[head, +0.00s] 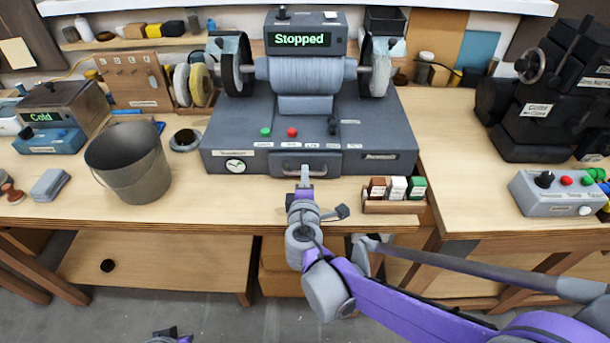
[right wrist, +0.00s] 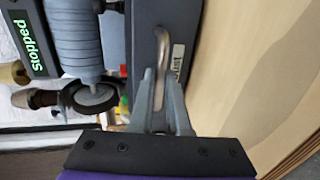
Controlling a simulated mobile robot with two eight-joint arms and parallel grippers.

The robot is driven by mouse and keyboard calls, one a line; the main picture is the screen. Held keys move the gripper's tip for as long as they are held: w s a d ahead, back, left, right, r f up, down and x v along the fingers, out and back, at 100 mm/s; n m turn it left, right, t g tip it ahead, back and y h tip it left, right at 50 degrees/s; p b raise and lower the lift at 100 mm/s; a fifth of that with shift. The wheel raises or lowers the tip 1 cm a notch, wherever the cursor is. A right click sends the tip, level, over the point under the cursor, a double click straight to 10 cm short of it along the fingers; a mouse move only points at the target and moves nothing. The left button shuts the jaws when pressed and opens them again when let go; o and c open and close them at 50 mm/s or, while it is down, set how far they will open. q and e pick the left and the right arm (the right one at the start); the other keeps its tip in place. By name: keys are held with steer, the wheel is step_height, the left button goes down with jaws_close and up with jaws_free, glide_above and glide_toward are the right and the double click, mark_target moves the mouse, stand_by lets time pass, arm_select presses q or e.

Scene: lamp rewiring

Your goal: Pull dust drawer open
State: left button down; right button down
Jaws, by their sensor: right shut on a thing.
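The dust drawer (head: 279,162) is in the front of the grey grinder base (head: 225,143), at the middle. My right gripper (head: 304,178) reaches up to the drawer from the front. In the right wrist view its fingers (right wrist: 160,80) are shut on the handle's near part. Only a small piece of my left arm shows at the bottom edge of the head view; its fingers are out of sight.
A grey bucket (head: 128,166) stands left of the grinder. A wooden block tray (head: 394,206) with small coloured blocks sits just right of my right gripper. The grinder's display (head: 300,39) reads "Stopped". Bare tabletop lies in front of the drawer.

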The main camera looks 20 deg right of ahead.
steer(key=f+p+v, duration=0.1)
steer(key=f+v, duration=0.1)
steer(key=v, duration=0.9)
steer(key=shift+s+a+f+p, duration=0.15)
steer(key=shift+s+p, duration=0.15)
steer(key=shift+s, duration=0.05)
steer(key=c, duration=0.9)
jaws_free()
steer(key=p+v, duration=0.1)
steer(key=v, duration=1)
steer(key=shift+w, duration=0.1)
